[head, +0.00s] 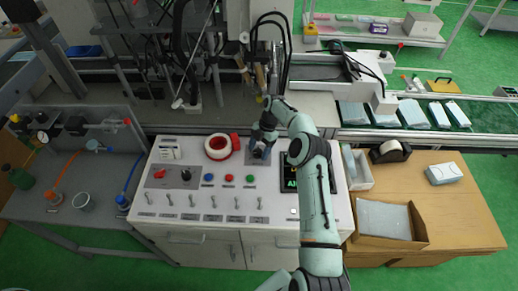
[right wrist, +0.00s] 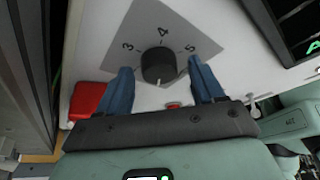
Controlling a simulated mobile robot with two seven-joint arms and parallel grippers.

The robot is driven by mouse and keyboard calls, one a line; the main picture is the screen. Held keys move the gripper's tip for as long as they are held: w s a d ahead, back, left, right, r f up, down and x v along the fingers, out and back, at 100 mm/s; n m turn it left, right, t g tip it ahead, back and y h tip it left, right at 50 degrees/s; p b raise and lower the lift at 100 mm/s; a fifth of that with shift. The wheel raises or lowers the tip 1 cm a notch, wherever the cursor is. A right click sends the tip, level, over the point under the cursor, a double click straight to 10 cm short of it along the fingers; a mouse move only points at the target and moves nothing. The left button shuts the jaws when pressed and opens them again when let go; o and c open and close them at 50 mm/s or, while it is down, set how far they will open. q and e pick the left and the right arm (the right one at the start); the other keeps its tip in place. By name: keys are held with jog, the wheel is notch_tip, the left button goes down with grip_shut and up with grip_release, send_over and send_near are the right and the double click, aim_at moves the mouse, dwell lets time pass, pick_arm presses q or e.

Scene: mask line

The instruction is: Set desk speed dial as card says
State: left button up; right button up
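The speed dial is a black round knob (right wrist: 158,65) on a grey plate (right wrist: 150,22) marked 3, 4 and 5 in the right wrist view. A small pale mark shows at the knob's lower right; I cannot tell which number it indicates. My right gripper (right wrist: 163,86) is open, with one blue finger on each side of the knob and gaps between. In the head view my right gripper (head: 260,148) reaches down over the dial on the white desk (head: 215,224) and hides most of it. A small white stand, perhaps the card (head: 168,153), stands at the desk's back left; its writing is unreadable. My left gripper is not in view.
Coloured buttons (head: 208,178) and a row of toggle switches (head: 190,200) sit in front. A dark display (head: 288,180) is to the right, partly behind my arm. Machinery stands behind the desk.

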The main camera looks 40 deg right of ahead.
jog(key=shift+r, duration=0.1)
jog(key=v, duration=0.7)
jog(key=shift+r, duration=0.15)
jog(key=shift+d, duration=0.15)
dwell(0.3)
